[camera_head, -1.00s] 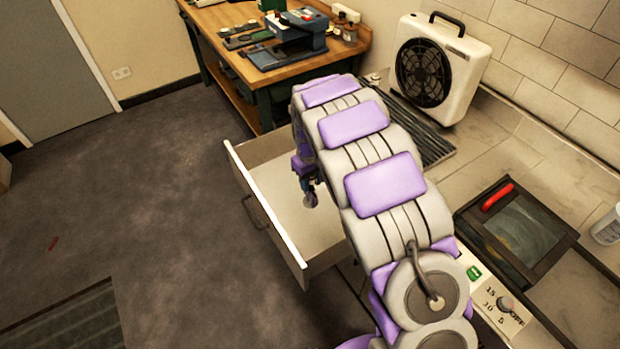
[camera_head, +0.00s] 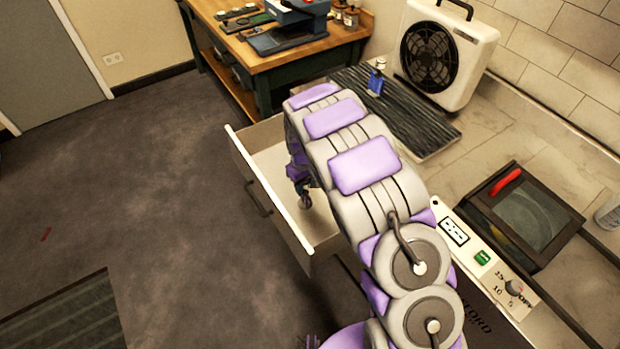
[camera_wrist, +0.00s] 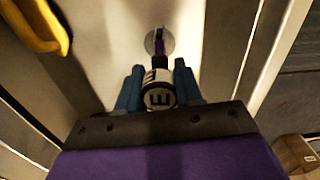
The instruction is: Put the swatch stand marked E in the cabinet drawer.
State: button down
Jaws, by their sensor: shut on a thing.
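The swatch stand marked E (camera_wrist: 159,97) is between the blue fingers of my gripper (camera_wrist: 158,88) in the wrist view. Its white top shows a black E, and a dark purple stem leads to a pale round part beyond. The head view shows the end of the stand (camera_head: 305,199) below my arm, over the open cabinet drawer (camera_head: 322,226). The drawer is pale inside, and its floor also fills the wrist view behind the stand (camera_wrist: 100,50). My arm hides much of the drawer. I cannot tell whether the stand touches the drawer floor.
A yellow curved thing (camera_wrist: 38,28) shows at the wrist view's upper left. A ribbed dark mat (camera_head: 425,135) holds a small blue item (camera_head: 376,82), beside a box fan (camera_head: 440,60). A dark framed box with a red handle (camera_head: 525,215) lies on the counter.

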aim_at(310, 196)
jog(key=shift+a+f, duration=0.3)
jog(key=shift+f, duration=0.65)
jog(key=d+f, duration=0.1)
jog(key=d, duration=0.1)
jog(key=shift+d+f, duration=0.3)
jog(key=shift+f, duration=0.1)
jog(key=shift+d+f, duration=0.15)
jog(key=shift+f, duration=0.3)
jog(key=shift+a+f, duration=0.2)
jog(key=shift+a, duration=0.25)
jog(key=shift+a+f, duration=0.15)
jog(key=shift+a, duration=0.7)
jog(key=shift+d+r+p, duration=0.2)
jog(key=shift+d+p, duration=0.1)
jog(key=shift+d, duration=1.1)
jog(key=shift+a+f, duration=0.15)
jog(key=shift+a, duration=0.4)
jog(key=shift+d+f, duration=0.15)
jog(key=shift+f, duration=0.2)
jog(key=shift+d, duration=0.35)
jog(key=c, duration=1)
grip_release()
jog(key=o, duration=0.3)
jog(key=shift+a, duration=0.1)
jog(key=shift+o, duration=0.2)
jog(key=shift+a, duration=0.15)
